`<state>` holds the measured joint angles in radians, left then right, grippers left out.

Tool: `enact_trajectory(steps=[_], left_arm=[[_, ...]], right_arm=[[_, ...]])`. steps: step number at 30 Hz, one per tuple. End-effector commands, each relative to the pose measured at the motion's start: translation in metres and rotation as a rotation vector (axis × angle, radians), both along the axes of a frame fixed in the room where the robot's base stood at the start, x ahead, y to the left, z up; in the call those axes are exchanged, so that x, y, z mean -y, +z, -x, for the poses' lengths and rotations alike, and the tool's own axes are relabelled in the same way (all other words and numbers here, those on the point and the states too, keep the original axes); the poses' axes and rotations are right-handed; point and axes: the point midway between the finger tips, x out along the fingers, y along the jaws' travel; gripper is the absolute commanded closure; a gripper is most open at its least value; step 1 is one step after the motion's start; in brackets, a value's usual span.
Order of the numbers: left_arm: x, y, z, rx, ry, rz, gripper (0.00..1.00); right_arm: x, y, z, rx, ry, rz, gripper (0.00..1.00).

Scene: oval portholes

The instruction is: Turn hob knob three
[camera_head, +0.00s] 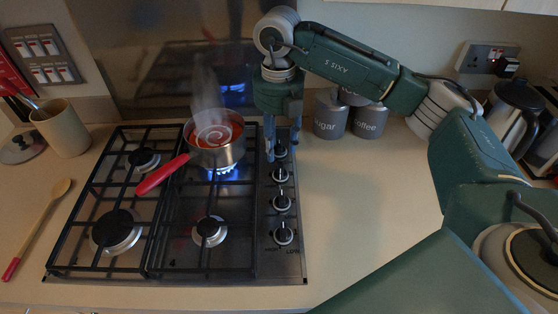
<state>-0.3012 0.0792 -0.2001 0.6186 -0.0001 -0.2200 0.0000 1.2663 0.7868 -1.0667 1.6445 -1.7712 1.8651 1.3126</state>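The black gas hob (180,262) has a column of several round knobs along its right side. The farthest knob (281,152) is beside and just below my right gripper's fingers. Nearer the front are a second knob (280,175), a third knob (281,203) and the front knob (283,236), all uncovered. My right gripper (282,150) points down over the far end of the knob column. Its fingers are apart with nothing held between them; I cannot tell whether they touch the farthest knob. My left gripper is out of view.
A steaming pan (217,153) of red soup sits on a lit back burner, its red handle (163,174) pointing front-left. Sugar (330,117) and coffee (368,121) canisters stand right of the gripper. A kettle (512,112) is at far right. The counter right of the hob is clear.

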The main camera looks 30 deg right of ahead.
Motion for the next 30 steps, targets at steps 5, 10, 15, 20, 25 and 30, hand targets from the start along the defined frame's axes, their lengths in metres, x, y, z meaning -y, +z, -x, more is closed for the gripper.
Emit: enact_trajectory(steps=[5, 10, 15, 20, 25, 30], left_arm=[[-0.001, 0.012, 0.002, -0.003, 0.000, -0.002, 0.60], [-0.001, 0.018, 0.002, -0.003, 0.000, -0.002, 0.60], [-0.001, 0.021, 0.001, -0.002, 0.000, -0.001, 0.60], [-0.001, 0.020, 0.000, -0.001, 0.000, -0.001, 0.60], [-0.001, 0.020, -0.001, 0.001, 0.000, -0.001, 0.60], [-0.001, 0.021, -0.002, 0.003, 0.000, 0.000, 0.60]], right_arm=[[0.000, -0.033, 0.001, -0.004, 0.000, 0.001, 0.61], [0.000, -0.060, 0.001, -0.003, 0.000, 0.001, 0.61], [0.000, -0.073, 0.000, 0.000, 0.002, 0.000, 0.61], [0.000, -0.076, 0.000, 0.001, 0.002, 0.001, 0.61], [0.000, -0.076, 0.000, 0.001, 0.002, 0.001, 0.67], [0.000, -0.075, 0.000, 0.001, 0.002, 0.001, 1.00]])
